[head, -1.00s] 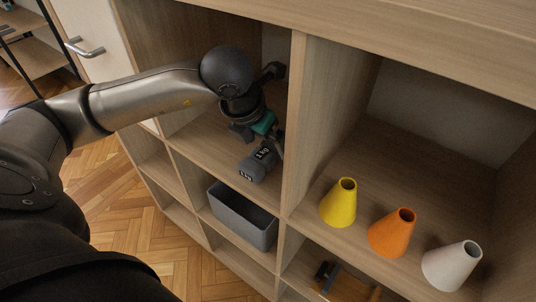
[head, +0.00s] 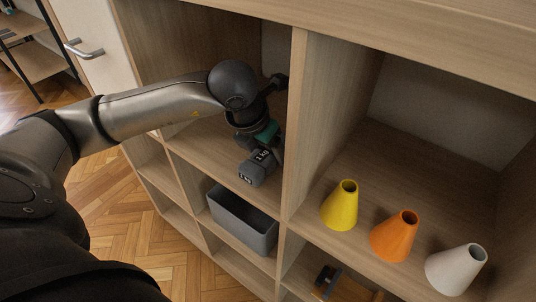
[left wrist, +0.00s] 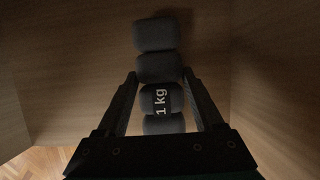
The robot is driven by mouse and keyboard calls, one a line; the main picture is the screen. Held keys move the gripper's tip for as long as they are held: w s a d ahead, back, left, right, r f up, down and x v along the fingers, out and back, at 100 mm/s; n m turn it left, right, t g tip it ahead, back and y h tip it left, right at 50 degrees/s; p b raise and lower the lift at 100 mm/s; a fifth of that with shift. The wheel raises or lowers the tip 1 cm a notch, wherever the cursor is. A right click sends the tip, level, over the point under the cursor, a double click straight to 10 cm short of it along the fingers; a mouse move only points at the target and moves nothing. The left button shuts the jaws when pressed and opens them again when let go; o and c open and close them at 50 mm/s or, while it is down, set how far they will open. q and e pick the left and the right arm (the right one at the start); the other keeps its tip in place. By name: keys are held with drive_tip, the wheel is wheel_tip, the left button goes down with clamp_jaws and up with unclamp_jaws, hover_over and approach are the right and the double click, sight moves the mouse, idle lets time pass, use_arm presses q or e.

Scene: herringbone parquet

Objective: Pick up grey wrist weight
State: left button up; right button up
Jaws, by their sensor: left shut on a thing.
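The grey wrist weight (head: 257,168) is a row of dark grey padded segments, with white "1 kg" lettering on it. It is in the upper left compartment of the shelf unit, near its front edge. In the left wrist view the weight (left wrist: 160,98) runs lengthwise between the two black fingers. My left gripper (left wrist: 161,78) is shut on it, one finger on each side. In the head view my wrist partly hides the weight's far end. I cannot tell whether the weight touches the board. My right gripper is not in view.
An upright divider (head: 298,130) stands close right of my left gripper. Beyond it are a yellow cone (head: 341,208), an orange cone (head: 395,238) and a white cone (head: 453,270). A grey bin (head: 240,220) sits in the compartment below.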

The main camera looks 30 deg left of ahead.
use_arm(q)
clamp_jaws()
drive_tip(key=shift+w+r, duration=0.1)
idle(0.4)
drive_tip(key=shift+a+r, duration=0.1)
drive_tip(key=shift+r, duration=0.05)
